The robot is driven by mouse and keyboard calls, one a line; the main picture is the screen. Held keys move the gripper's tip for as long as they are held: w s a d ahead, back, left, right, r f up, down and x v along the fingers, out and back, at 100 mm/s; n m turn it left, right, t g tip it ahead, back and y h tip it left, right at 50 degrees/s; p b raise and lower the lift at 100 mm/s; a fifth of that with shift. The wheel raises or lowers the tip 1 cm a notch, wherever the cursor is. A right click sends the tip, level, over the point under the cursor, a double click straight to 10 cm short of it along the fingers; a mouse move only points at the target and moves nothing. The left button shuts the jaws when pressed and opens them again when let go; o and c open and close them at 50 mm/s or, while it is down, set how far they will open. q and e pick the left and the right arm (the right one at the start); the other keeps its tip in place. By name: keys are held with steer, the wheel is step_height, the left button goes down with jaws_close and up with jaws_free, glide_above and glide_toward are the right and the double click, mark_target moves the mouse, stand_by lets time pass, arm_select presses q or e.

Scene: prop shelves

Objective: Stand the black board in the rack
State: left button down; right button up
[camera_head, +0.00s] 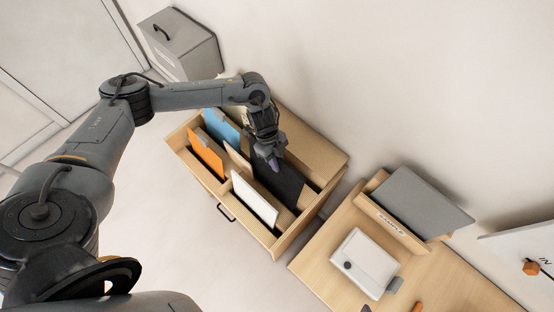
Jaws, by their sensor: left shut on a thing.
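The wooden rack (321,156) stands near the middle of the view, with slots between wooden walls. The black board (284,184) is in the rack's right half, tilted, with its lower part hidden among the slots. My left gripper (268,156) is over the rack and shut on the upper edge of the black board. The gripper and wrist hide part of that edge. I cannot tell whether the board's lower edge touches the slot floor. My right gripper is not in view.
The rack also holds an orange board (205,153), a blue board (221,128) and a white board (254,199). To the right, a table (323,272) carries a white case (360,262) and a grey panel (424,202) in a wooden holder. A grey bin (193,47) stands behind.

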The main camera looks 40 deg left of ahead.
arm_select(q)
step_height(320, 180, down, 10)
steer(key=b, duration=0.5)
steer(key=shift+r+b, duration=0.15)
steer(key=shift+b, duration=0.25)
stand_by(0.3)
steer(key=c, duration=1.1)
jaws_free()
steer(key=shift+o, duration=0.2)
steer(key=v, duration=1)
steer(key=shift+a+r+b, duration=0.25)
steer(key=shift+r+b, duration=0.1)
steer(key=shift+b, duration=0.05)
